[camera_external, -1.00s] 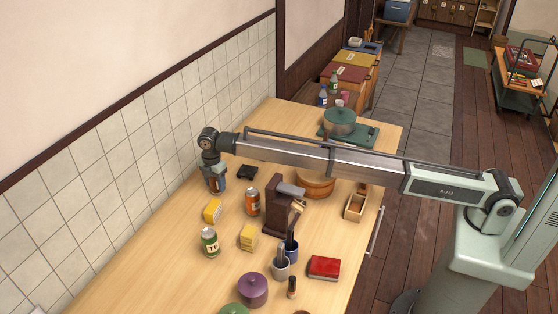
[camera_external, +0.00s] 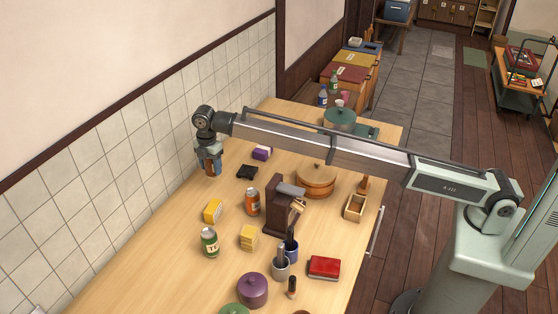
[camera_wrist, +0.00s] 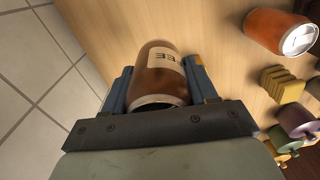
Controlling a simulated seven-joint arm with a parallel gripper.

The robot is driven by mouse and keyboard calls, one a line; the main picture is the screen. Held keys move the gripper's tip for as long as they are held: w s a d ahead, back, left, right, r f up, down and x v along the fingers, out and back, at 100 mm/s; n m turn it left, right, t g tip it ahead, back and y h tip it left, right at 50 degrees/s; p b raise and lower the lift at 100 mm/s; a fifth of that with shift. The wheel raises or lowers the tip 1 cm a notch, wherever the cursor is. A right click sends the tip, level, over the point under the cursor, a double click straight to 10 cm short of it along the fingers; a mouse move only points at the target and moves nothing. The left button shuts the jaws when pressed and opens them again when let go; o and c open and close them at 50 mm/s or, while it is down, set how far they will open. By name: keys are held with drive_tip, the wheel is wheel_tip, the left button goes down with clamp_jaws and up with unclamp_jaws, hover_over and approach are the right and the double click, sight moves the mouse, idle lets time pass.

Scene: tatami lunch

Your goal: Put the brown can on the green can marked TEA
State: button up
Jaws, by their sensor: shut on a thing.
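My gripper (camera_external: 210,165) is shut on the brown can (camera_wrist: 160,75), which has a cream label ending in "EE". In the outside view the can (camera_external: 213,168) is partly hidden between the fingers, and it hangs above the far left part of the table near the tiled wall. The green can (camera_external: 209,242) with a cream label, its lettering partly readable as "T", stands upright on the table, nearer the camera and apart from my gripper. I cannot make out the green can in the wrist view.
An orange can (camera_external: 252,202), yellow blocks (camera_external: 213,210) and (camera_external: 248,237), and a dark brown stand (camera_external: 276,205) are close by. A black item (camera_external: 247,172) and a purple box (camera_external: 262,153) lie behind. A purple pot (camera_external: 252,289) is in front. Bare table lies left of the green can.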

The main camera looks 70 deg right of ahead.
drive_tip(key=s+a+r+n, duration=0.1)
drive_tip(key=s+a+r, duration=0.15)
drive_tip(key=a, duration=0.55)
drive_tip(key=s+a+r+n, duration=0.1)
drive_tip(key=s+a+r, duration=0.15)
drive_tip(key=a, duration=0.45)
wheel_tip(320, 180, up, 6)
drive_tip(key=m, duration=0.6)
hover_over(207, 233)
drive_tip(key=shift+f, duration=4.95)
drive_tip(key=shift+f, duration=0.1)
drive_tip(key=o, duration=1)
drive_tip(key=shift+o, duration=0.2)
wheel_tip(207, 233, up, 12)
